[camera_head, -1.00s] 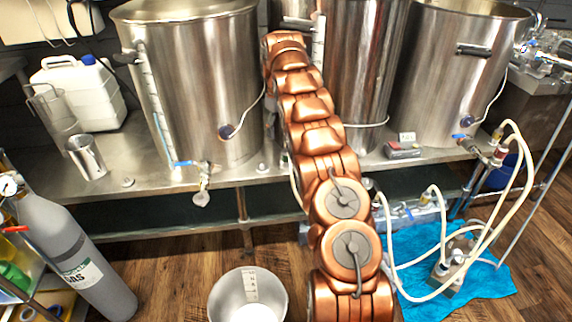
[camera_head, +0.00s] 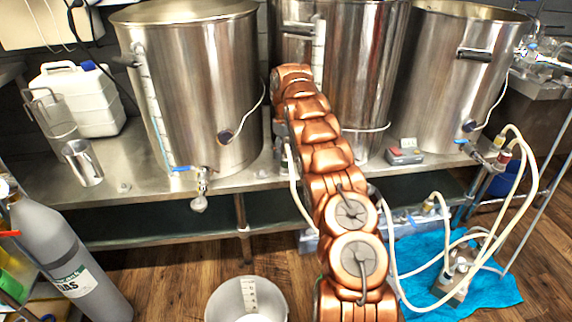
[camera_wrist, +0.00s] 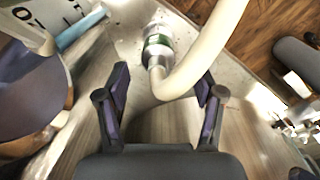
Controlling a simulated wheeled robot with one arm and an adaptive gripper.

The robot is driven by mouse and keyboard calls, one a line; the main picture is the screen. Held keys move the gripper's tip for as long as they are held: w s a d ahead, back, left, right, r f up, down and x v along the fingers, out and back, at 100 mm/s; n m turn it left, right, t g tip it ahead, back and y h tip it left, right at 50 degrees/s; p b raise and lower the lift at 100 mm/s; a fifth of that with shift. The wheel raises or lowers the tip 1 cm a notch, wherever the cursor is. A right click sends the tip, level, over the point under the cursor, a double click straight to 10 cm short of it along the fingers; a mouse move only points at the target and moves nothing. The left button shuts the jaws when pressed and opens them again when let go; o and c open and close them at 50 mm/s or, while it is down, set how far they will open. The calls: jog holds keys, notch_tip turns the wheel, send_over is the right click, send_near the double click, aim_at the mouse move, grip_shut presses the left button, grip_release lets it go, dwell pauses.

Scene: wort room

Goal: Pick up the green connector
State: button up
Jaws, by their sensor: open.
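The green connector (camera_wrist: 157,48) is a metal fitting with a green band, joined to a thick cream hose (camera_wrist: 205,50). In the wrist view it lies on the steel bench surface, a little beyond the fingertips. My gripper (camera_wrist: 164,84) is open, with its two dark fingers spread to either side of the hose bend near the connector. Nothing is held between them. In the head view my copper arm covers the gripper, and I cannot make out the connector there.
Large steel kettles (camera_head: 195,95) stand on the steel bench (camera_head: 110,205), close on both sides of my arm. A small grey and red box (camera_head: 404,156) sits on the bench to the right. A white bucket (camera_head: 225,300) and a gas cylinder (camera_head: 65,255) stand on the floor.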

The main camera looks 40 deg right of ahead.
aim_at(286, 162)
notch_tip(286, 162, down, 4)
jog(key=shift+s+d+r+b, duration=0.1)
jog(key=shift+b, duration=0.2)
grip_shut()
dwell(0.4)
